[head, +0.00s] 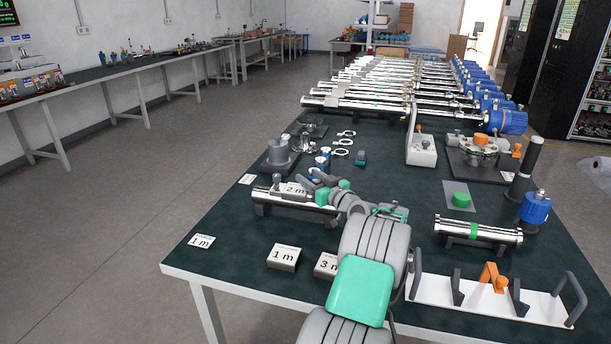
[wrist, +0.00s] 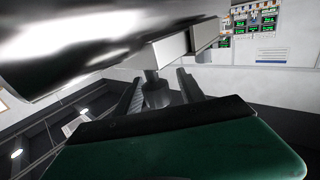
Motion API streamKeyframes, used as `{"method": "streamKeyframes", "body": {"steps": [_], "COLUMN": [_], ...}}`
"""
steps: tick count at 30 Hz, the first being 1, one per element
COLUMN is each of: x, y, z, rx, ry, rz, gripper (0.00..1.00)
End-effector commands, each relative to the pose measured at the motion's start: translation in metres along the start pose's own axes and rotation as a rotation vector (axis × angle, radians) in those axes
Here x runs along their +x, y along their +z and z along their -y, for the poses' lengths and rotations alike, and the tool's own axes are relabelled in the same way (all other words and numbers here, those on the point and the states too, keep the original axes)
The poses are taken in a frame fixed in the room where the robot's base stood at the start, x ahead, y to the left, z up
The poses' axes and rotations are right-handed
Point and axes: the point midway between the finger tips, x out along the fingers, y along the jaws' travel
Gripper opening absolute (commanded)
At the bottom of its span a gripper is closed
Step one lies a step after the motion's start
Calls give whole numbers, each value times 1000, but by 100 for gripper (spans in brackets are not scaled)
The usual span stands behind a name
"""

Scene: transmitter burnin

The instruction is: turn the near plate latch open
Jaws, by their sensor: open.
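A white plate (head: 455,293) with dark upright brackets lies at the near right edge of the bench, and an orange latch-like part (head: 492,278) stands on it. My gripper (head: 314,180) is away to its left, beside a shiny steel tube (head: 262,196) on a dark cradle. In the wrist view my gripper (wrist: 160,88) is open, its dark fingers either side of a grey knob-like part (wrist: 155,94) under a white block (wrist: 172,47). The steel tube (wrist: 80,45) fills the upper left there, close by. I cannot tell whether the fingers touch the knob, or which part is the named latch.
Number cards (head: 284,256) lie on the near bench. A second tube (head: 478,232) with a green band lies right of my arm. A dark post (head: 525,170), a green button (head: 461,200) and a row of long tubes stand farther back. The bench's left front is mostly clear.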

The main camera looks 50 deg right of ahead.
Motion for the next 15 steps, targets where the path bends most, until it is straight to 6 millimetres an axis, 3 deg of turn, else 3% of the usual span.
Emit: {"method": "streamKeyframes", "body": {"steps": [3,15], "x": [-1,0], "y": [0,0], "z": [-1,0], "rx": [0,0], "ry": [2,0], "rz": [0,0], "gripper": [46,13]}}
